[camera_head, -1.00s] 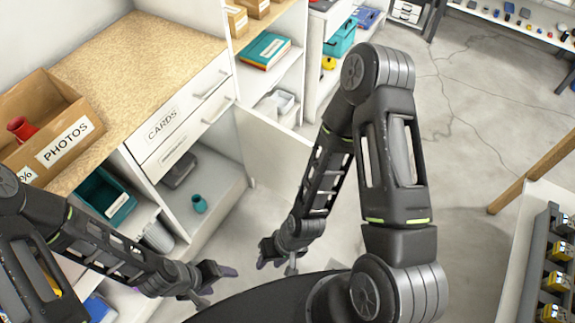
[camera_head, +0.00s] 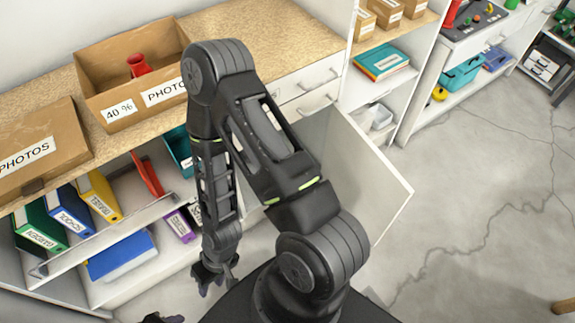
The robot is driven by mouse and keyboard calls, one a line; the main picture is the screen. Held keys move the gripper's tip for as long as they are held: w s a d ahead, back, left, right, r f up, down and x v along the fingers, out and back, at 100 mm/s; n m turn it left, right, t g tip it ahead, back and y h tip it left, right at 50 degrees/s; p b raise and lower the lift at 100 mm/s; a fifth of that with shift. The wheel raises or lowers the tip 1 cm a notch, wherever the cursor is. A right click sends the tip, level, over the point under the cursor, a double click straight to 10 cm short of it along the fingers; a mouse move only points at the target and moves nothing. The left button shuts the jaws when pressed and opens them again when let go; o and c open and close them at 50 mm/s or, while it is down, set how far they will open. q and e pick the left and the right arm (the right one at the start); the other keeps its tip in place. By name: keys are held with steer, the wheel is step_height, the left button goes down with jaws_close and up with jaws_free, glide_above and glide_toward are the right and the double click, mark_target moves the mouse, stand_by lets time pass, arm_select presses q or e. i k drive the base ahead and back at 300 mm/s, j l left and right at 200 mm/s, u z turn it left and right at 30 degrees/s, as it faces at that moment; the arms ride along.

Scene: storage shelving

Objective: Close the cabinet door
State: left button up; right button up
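The white cabinet door (camera_head: 368,178) stands swung open below the drawers, at the right end of the wooden-topped cabinet. Its free edge points toward the lower right over the floor. My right arm crosses the middle of the view and hides the cabinet opening and part of the door's left side. My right gripper (camera_head: 213,276) hangs low, to the left of the door and apart from it. Its fingers look spread and empty. Only a dark tip of my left gripper (camera_head: 164,318) shows at the bottom edge, so its state is unclear.
Cardboard boxes, one holding a red object (camera_head: 139,65), stand on the worktop (camera_head: 262,35). A white ledge or panel (camera_head: 110,232) juts there. Open floor (camera_head: 465,190) lies right of the door.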

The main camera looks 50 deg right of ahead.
mark_target(368, 186)
steer(key=u, duration=2)
steer(key=k+z, duration=0.2)
steer(key=k, duration=0.3)
steer(key=k+u, duration=0.2)
steer(key=k, duration=0.25)
steer(key=k+u, duration=0.2)
steer(key=k, duration=0.3)
steer(key=k+j+u, duration=0.2)
steer(key=k, duration=0.25)
steer(key=k+u, duration=0.25)
steer(key=k, duration=0.4)
steer(key=z, duration=2.75)
steer(key=k+l+z, duration=0.35)
steer(key=k+l, duration=0.15)
steer(key=k, duration=0.1)
